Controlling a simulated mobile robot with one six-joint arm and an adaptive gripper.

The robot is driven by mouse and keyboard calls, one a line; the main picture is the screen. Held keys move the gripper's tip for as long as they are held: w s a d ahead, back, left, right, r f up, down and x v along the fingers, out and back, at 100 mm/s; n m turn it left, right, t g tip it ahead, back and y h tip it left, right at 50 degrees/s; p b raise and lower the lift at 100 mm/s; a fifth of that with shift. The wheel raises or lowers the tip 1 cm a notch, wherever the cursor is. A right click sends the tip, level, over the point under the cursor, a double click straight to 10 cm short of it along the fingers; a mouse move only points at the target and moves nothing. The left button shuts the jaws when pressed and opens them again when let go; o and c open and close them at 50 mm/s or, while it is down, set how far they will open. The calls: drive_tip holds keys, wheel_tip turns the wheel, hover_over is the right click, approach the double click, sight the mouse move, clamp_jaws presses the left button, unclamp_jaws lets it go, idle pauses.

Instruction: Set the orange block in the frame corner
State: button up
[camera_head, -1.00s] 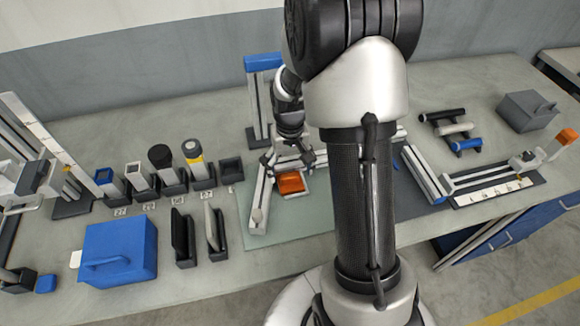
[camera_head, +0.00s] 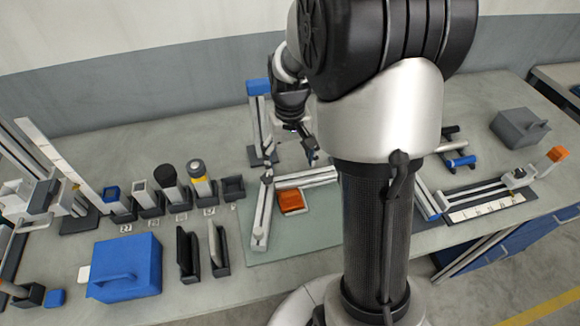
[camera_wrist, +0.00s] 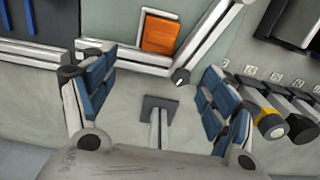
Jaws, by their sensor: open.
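The orange block (camera_head: 291,201) lies on the pale green mat (camera_head: 325,222) inside the angle of the light metal frame (camera_head: 262,215). In the wrist view the orange block (camera_wrist: 160,36) sits by a thin white edging, close to the frame corner (camera_wrist: 178,72). Whether it touches the frame bars I cannot tell. My gripper (camera_head: 313,158) is above and behind the frame's rear bar, apart from the block. In the wrist view my gripper (camera_wrist: 152,95) is open, its blue-padded fingers wide apart with nothing between them.
A blue-topped upright post (camera_head: 258,120) stands behind the frame corner. Left are a blue box (camera_head: 125,268), slotted black holders and several labelled containers. Right are a grey box (camera_head: 520,127), a rack of rods and a measuring rail (camera_head: 485,208). My arm hides part of the bench.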

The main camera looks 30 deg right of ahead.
drive_tip(key=s+a+r+n+t, duration=0.1)
drive_tip(key=s+a+r, duration=0.25)
drive_tip(key=r, duration=0.25)
drive_tip(key=s+a+r+t, duration=0.1)
drive_tip(key=s+a+r, duration=0.25)
drive_tip(key=r, duration=0.25)
drive_tip(key=s+a+r+n+t, duration=0.2)
drive_tip(key=s+a, duration=0.3)
drive_tip(key=s, duration=0.7)
drive_tip(key=shift+s+a+r+t, duration=0.2)
drive_tip(key=shift+s+r+t, duration=0.1)
drive_tip(key=shift+s+r, duration=0.1)
drive_tip(key=shift+w, duration=0.1)
